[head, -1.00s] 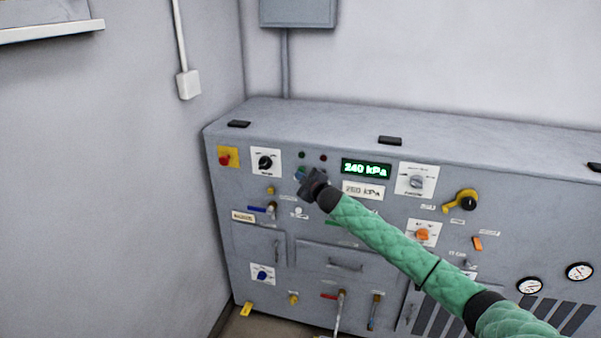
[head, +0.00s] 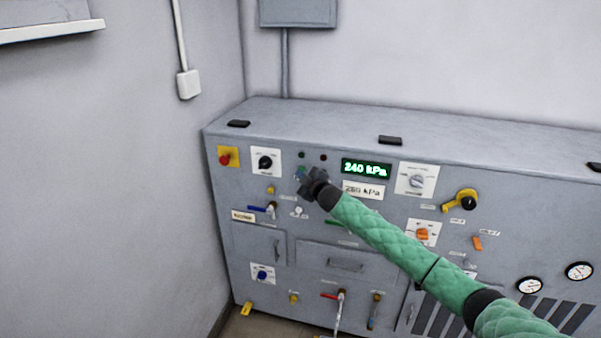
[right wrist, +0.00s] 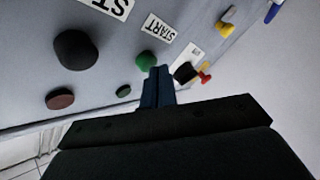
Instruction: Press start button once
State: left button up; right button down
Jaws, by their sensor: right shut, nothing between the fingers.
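The green start button (right wrist: 147,60) shows in the right wrist view beside a label reading START (right wrist: 158,35). In the head view a bit of the start button (head: 299,173) shows at the left edge of my right gripper (head: 308,184). My right gripper is shut and empty. In the wrist view its fingertips (right wrist: 158,72) are right by the button, slightly to its right; I cannot tell whether they touch it. My left gripper is not in view.
A larger black round button (right wrist: 75,50) is near a partly cut-off label. A dark red lamp (head: 323,157) and dark green lamp (head: 301,155) are above. The lit display (head: 366,168) reads 240 kPa. A black knob (head: 265,162) and red button (head: 225,159) are left.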

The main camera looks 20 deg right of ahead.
jog(key=shift+w+d, duration=0.1)
jog(key=shift+w, duration=0.1)
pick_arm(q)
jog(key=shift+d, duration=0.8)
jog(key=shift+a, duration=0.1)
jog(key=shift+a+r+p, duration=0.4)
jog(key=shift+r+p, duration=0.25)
pick_arm(e)
jog(key=s+a, duration=0.3)
jog(key=s, duration=0.2)
jog(key=shift+s+a, duration=0.35)
dwell(0.5)
